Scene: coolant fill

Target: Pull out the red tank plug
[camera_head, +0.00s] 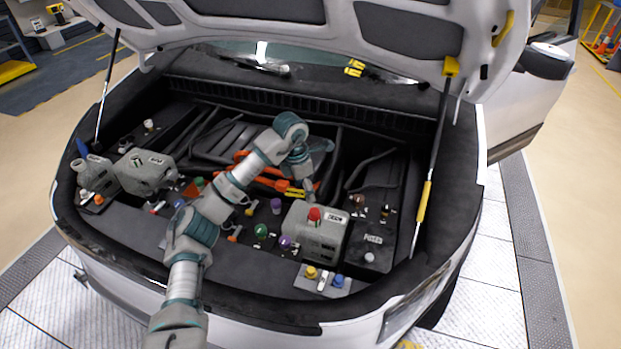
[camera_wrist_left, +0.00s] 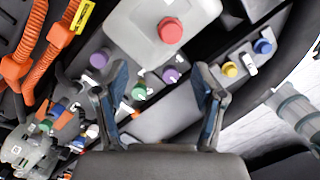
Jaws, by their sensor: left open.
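The red tank plug (camera_head: 314,214) sits upright in the top of the grey tank (camera_head: 322,240) at the middle right of the engine bay. In the left wrist view the plug (camera_wrist_left: 170,30) shows as a round red cap on the pale tank (camera_wrist_left: 140,28). My left gripper (camera_head: 309,194) points down just above and behind the plug in the head view. In the left wrist view its two blue-padded fingers (camera_wrist_left: 160,82) are apart with nothing between them. The plug lies beyond the fingertips, toward the top of that view. My right gripper is not in view.
Green and purple caps (camera_head: 261,231) stand left of the tank. A small panel (camera_head: 309,283) with yellow and blue caps is in front. Orange cables (camera_head: 270,180) run behind. A hood strut (camera_head: 432,170) rises at right, under the raised hood (camera_head: 330,25). Another grey tank (camera_head: 146,172) is at left.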

